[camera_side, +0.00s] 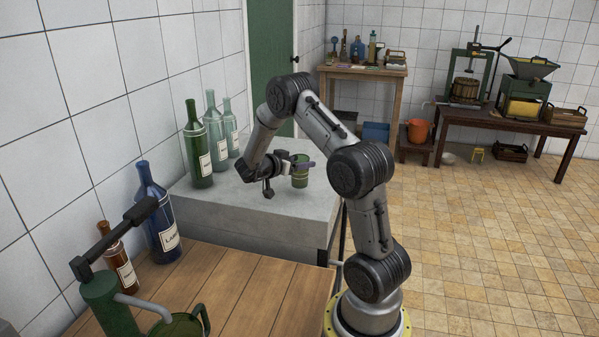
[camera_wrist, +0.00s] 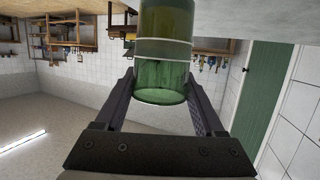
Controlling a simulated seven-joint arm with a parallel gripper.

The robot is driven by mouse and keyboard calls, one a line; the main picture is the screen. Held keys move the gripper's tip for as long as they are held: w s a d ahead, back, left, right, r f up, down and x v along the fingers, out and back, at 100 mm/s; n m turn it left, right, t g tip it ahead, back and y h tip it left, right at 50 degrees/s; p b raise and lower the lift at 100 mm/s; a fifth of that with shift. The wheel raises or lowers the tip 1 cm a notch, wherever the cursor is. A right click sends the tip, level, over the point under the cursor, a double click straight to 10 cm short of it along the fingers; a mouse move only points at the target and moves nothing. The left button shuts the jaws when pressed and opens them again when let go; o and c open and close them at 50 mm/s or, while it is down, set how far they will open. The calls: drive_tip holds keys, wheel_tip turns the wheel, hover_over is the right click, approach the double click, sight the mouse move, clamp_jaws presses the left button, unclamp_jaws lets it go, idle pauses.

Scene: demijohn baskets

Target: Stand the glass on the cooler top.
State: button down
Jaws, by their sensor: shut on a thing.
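A green glass (camera_side: 300,178) with pale bands stands upright in the side view, over the right part of the grey cooler top (camera_side: 255,208). My gripper (camera_side: 301,165) reaches it from the left and is shut on its side. In the wrist view, which is upside down, the glass (camera_wrist: 162,80) sits between both fingers of my gripper (camera_wrist: 160,88), its rim toward the bottom of the picture. The base is at or very near the cooler top; I cannot tell whether it touches.
Several bottles, including a tall green one (camera_side: 197,145), stand along the back left of the cooler top. The cooler's front area is clear.

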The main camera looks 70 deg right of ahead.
sight(299, 172)
drive_tip(key=shift+w+d+f, duration=0.1)
drive_tip(key=shift+d+f, duration=0.05)
drive_tip(key=shift+f, duration=1.55)
drive_tip(key=shift+f, duration=0.15)
unclamp_jaws()
